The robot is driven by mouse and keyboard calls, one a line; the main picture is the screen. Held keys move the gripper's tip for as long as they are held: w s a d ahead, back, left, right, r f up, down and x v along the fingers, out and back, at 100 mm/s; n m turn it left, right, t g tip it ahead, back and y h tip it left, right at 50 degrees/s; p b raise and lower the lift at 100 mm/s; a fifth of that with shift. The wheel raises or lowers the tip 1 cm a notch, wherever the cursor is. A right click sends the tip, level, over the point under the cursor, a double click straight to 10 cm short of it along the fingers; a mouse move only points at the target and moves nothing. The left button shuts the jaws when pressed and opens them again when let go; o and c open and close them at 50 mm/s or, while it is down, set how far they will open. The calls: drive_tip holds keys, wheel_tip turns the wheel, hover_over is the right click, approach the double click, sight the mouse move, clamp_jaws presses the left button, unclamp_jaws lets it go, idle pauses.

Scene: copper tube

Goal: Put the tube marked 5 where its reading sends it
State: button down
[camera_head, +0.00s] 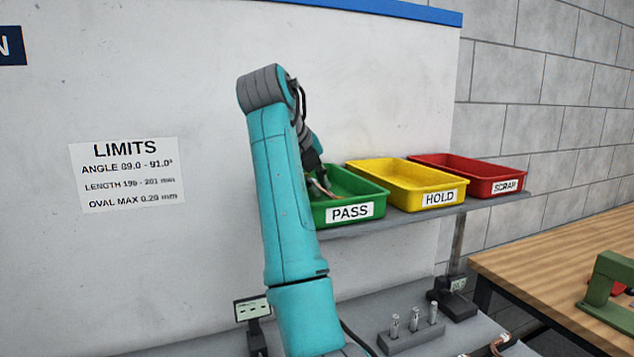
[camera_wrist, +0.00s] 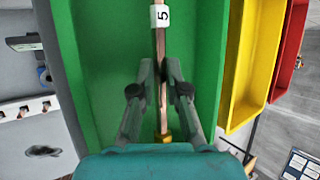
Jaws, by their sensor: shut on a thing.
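The copper tube (camera_wrist: 161,45) with the white tag 5 (camera_wrist: 160,15) is between the fingers of my gripper (camera_wrist: 160,78), which is shut on it. The green PASS bin (camera_wrist: 100,60) fills the background behind the tube in the wrist view. In the head view my gripper (camera_head: 318,176) is at the left part of the green PASS bin (camera_head: 365,190), partly hidden by my arm, with a bit of tube (camera_head: 323,188) showing. I cannot tell whether the tube touches the bin floor. The yellow HOLD bin (camera_head: 408,190) and red SCRAP bin (camera_head: 472,178) stand to the right.
A LIMITS sign (camera_head: 128,174) on the wall lists angle 89.0 - 91.0, length 199 - 201 mm and oval max 0.20 mm. Small gauge displays (camera_head: 252,309) are unreadable. Below are a block with metal pins (camera_head: 412,338) and a wooden table (camera_head: 550,270) at right.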

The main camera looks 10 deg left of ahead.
drive_tip(key=shift+f, duration=0.55)
drive_tip(key=c, duration=1.2)
unclamp_jaws()
